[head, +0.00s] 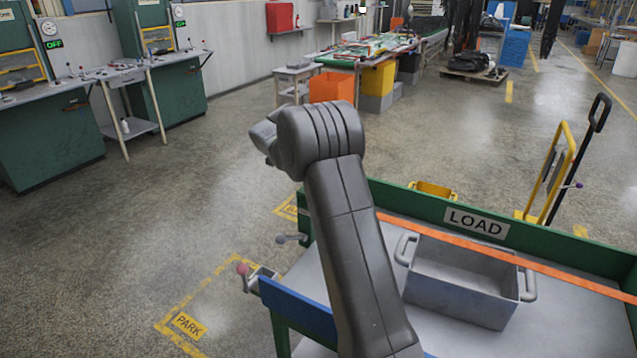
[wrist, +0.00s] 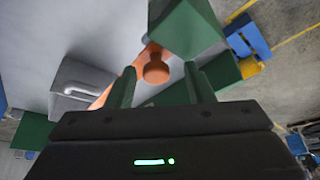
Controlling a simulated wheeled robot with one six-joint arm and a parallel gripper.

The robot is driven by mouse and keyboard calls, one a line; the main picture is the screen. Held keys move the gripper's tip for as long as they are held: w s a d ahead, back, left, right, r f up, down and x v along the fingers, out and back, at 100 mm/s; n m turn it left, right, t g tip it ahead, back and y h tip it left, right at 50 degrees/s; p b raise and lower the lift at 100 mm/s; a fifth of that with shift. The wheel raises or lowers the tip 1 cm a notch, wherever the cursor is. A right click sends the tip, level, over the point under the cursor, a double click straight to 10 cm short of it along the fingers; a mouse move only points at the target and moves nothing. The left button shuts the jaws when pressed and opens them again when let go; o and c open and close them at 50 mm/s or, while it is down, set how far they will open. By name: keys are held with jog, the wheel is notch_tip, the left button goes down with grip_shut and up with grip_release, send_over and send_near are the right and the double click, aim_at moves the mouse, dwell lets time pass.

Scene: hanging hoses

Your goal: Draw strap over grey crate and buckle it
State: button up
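The grey crate (head: 458,292) stands open on the table, with a handle at each end; one handle shows at the left of the wrist view (wrist: 75,85). The orange strap (head: 440,233) runs taut from behind my arm to the right, near the crate's far rim. I cannot tell whether it touches the crate. In the wrist view an orange knob (wrist: 156,72) shows at the strap's end, between the two fingers of my gripper (wrist: 159,76). The fingers stand apart, with gaps on both sides of the knob. My arm hides the gripper in the head view. I cannot identify a buckle.
A green board marked LOAD (head: 476,222) lines the table's far side. A blue edge (head: 300,308) and levers with a grey knob (head: 281,239) and a pink knob (head: 242,269) are at its left. A yellow-framed cart (head: 556,175) stands behind. Floor to the left is clear.

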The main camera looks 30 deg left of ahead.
jog(key=v, duration=1.3)
jog(key=shift+r, duration=0.35)
jog(key=shift+s+f, duration=0.1)
jog(key=shift+s, duration=0.05)
jog(key=x, duration=1.3)
jog(key=shift+w+d+f, duration=0.2)
jog(key=shift+f, duration=0.1)
jog(key=shift+r, duration=0.1)
